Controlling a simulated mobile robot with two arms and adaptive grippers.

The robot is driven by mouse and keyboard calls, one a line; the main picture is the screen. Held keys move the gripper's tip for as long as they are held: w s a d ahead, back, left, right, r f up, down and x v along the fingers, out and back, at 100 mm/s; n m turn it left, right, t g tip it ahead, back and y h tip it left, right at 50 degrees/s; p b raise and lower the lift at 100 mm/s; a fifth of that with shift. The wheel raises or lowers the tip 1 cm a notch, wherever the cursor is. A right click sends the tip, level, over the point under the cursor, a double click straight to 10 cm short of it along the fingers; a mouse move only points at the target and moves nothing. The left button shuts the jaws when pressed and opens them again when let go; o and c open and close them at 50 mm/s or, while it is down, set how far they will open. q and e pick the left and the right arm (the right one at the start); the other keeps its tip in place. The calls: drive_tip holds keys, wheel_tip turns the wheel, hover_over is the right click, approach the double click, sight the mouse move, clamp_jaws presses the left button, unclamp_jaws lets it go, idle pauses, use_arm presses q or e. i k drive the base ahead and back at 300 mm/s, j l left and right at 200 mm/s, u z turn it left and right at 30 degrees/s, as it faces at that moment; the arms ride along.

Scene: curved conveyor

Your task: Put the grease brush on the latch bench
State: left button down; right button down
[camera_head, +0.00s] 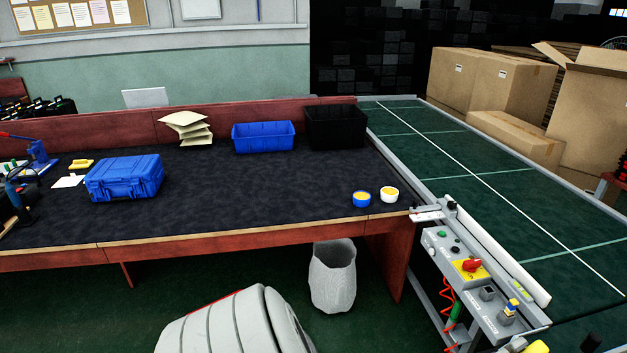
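I cannot make out a grease brush anywhere in this view. A long bench (290,210) with a dark top, a wooden front edge and a red frame fills the left and middle; it may be the latch bench, but no label shows. On it, a blue cup (362,200) and a white cup (390,195), both with yellow contents, stand near the front right corner. A closed blue case (124,178) lies at the left. Neither of my grippers is in view.
A blue bin (263,137) and a black bin (335,127) stand at the bench's back. A green conveyor (490,185) with a control box (468,270) runs along the right. A pale waste basket (333,277) is under the bench. The bench's middle front is clear.

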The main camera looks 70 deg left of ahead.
sight(330, 206)
drive_tip(key=u, duration=1)
drive_tip(key=i+u, duration=0.1)
drive_tip(key=u, duration=0.85)
drive_tip(key=i+u, duration=0.1)
drive_tip(key=u, duration=0.9)
drive_tip(key=i+l+u, duration=0.1)
drive_tip(key=u, duration=0.35)
drive_tip(key=l+u, duration=0.35)
drive_tip(key=u, duration=0.15)
drive_tip(key=i+l+u, duration=0.1)
drive_tip(key=l+u, duration=0.2)
drive_tip(key=u, duration=0.15)
drive_tip(key=l+u, duration=0.15)
drive_tip(key=l, duration=1.3)
drive_tip(key=l+z, duration=0.15)
drive_tip(key=z, duration=0.25)
drive_tip(key=i+l+z, duration=0.1)
drive_tip(key=z, duration=0.3)
drive_tip(key=l+z, duration=0.1)
drive_tip(key=z, duration=0.3)
drive_tip(key=i, duration=0.05)
